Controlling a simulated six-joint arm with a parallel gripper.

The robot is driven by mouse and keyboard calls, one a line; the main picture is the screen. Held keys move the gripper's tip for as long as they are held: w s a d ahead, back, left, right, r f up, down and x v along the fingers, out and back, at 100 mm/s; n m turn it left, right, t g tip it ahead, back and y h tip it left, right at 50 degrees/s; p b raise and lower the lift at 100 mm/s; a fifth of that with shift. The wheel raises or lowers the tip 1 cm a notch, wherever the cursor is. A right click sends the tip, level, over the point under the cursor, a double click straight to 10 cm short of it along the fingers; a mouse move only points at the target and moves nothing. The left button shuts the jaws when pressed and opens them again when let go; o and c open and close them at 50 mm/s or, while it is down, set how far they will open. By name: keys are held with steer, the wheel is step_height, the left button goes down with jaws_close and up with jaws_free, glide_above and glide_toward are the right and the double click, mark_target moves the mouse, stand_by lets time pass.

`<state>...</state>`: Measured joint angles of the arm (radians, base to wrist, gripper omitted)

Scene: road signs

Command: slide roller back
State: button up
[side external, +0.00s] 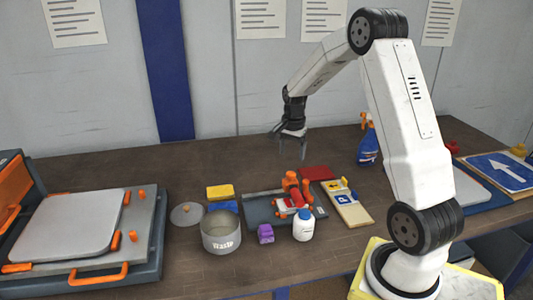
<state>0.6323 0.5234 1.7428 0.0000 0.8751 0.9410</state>
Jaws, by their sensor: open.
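An orange and red item (297,188), which looks like the roller, rests on a dark grey flat tray (258,208) in the middle of the table. Small white parts show at its lower end. My gripper (291,155) points down, open and empty. In the picture it hangs above and slightly left of the roller, clear of the tabletop. The roller's exact shape is too small to make out, and a white bottle covers part of the tray's front edge.
A white bottle with a blue cap (303,226), a purple block (265,233) and a round tin (221,231) stand in front of the tray. Yellow and blue sponges (220,191) lie left. A small sign board (348,204) and blue spray bottle (368,142) are right. A large press (75,225) fills the left.

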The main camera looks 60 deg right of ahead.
mark_target(291, 173)
steer(key=shift+f, duration=3.7)
jaws_close()
steer(key=shift+w, duration=0.1)
